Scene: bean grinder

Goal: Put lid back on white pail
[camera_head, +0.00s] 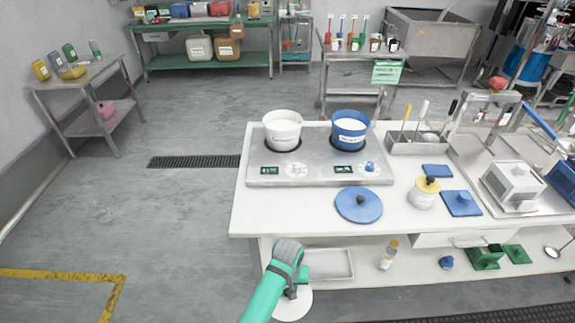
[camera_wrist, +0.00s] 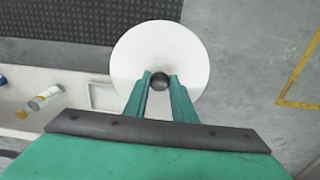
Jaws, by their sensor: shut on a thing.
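The white pail (camera_head: 283,133) stands upright and uncovered in the left round well of a steel two-well unit on the bench, with pale contents showing. My gripper (camera_head: 290,292) is low in front of the bench, left of its middle. It is shut on the dark knob (camera_wrist: 159,82) of the round white lid (camera_head: 291,308), which is held in the air, apart from the pail. The wrist view shows the lid (camera_wrist: 150,48) as a full white disc beyond my fingers (camera_wrist: 160,78). In the head view my arm and hand hide part of it.
A blue pail (camera_head: 349,128) sits in the right well of the steel unit (camera_head: 318,177). A blue lid (camera_head: 358,205) lies on the bench in front. A yellow-lidded white jar (camera_head: 423,196) stands to its right. The lower shelf (camera_head: 415,274) holds a bottle (camera_head: 388,256).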

